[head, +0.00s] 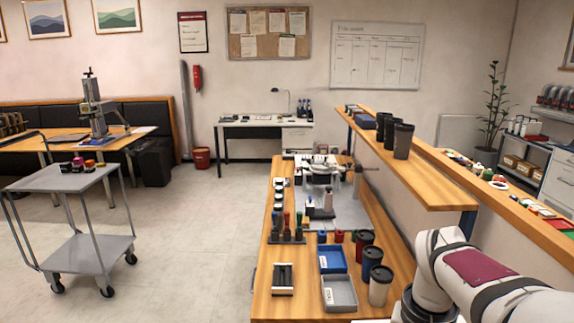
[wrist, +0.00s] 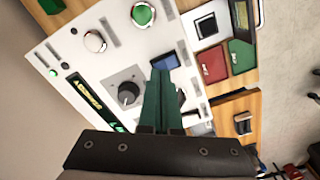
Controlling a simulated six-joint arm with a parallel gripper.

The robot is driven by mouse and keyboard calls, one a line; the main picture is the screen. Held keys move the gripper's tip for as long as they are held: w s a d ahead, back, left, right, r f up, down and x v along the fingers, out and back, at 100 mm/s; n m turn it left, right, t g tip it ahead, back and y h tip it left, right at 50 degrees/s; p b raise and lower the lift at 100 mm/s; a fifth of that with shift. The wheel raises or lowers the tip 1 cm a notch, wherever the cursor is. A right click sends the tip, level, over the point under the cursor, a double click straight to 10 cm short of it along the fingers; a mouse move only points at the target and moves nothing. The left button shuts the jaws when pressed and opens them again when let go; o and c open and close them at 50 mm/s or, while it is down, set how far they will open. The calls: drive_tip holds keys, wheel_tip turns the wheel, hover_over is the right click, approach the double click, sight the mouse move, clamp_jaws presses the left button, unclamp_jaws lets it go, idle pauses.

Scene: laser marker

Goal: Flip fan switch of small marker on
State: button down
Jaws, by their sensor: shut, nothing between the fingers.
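In the wrist view a white control panel (wrist: 62,62) fills the left and middle. It carries a black rotary knob (wrist: 128,93), a green round button (wrist: 143,13), a pale round button (wrist: 95,41) and a lit green display (wrist: 88,96). A small blue part (wrist: 165,62), perhaps a rocker switch, lies just beyond my fingertips. My gripper (wrist: 162,75) is shut and empty, its green fingers over the panel right of the knob. I cannot tell whether they touch it. The fingers hide part of the panel. No label is readable, so which control is the fan switch is unclear.
Beside the panel lie a red tray (wrist: 212,65) and a green tray (wrist: 242,56). A black item (wrist: 243,124) sits on the wood near them. In the head view a workbench (head: 262,300) holds cups and trays, and a grey cart (head: 60,180) stands left.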

drive_tip(key=shift+f, duration=0.95)
idle(0.3)
drive_tip(key=shift+r, duration=3.55)
